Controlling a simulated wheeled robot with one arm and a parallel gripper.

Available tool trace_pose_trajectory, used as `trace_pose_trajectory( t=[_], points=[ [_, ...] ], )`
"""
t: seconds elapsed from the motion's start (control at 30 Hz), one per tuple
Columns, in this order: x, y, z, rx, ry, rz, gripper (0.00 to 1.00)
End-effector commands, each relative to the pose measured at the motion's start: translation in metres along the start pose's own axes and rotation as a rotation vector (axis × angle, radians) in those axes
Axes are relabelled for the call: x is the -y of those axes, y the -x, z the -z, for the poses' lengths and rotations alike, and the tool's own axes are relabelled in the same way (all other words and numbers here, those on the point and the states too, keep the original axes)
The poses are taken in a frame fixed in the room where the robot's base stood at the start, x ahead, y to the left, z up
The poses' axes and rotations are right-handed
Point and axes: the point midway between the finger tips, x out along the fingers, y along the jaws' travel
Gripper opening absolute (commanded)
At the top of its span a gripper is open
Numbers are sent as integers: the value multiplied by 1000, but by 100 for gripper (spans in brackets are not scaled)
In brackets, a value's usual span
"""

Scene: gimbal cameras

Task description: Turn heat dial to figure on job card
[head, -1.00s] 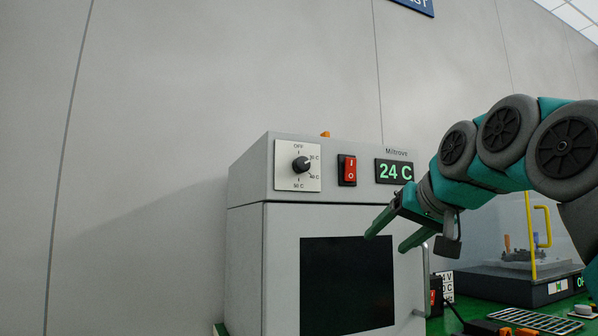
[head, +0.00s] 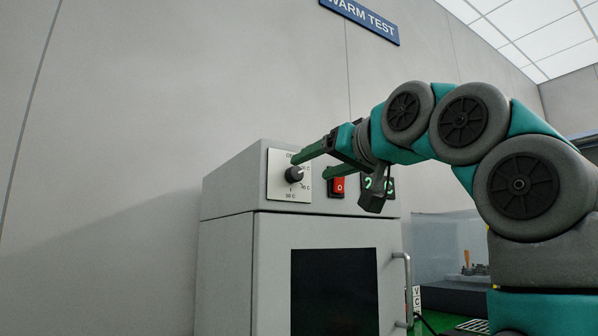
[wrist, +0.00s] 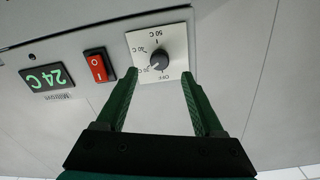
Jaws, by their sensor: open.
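The heat dial (head: 294,174) is a black knob on a white plate (head: 277,185) at the upper left of a grey oven's front. The plate's marks include OFF, 40 C and 50 C. In the wrist view, which is upside down, the dial (wrist: 158,62) lies just beyond and between the fingertips, and its pointer is too small to read surely. My gripper (head: 310,168) is open with green fingers in front of the panel, and it shows empty in the wrist view (wrist: 160,75). A white card (head: 417,298) right of the oven is mostly hidden; its figure is unreadable.
The red rocker switch (wrist: 97,65) sits beside the dial, close to one finger. The green display (wrist: 47,77) reads 24 C. The oven door has a dark window (head: 335,290) and a handle (head: 407,285). A clear-sided case (head: 440,250) stands to the right.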

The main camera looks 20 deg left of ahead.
Motion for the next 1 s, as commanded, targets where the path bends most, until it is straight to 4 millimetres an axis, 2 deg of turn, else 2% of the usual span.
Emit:
trace_pose_trajectory(
  t=[0.3, 0.4, 0.7, 1.0],
  points=[
    [0, -48, 2, 3, -1, -1, 69],
    [0, -58, 2, 1, 0, -1, 69],
    [0, -61, 0, 0, 0, 0, 68],
    [0, -61, 0, 1, 0, -1, 34]
  ],
)
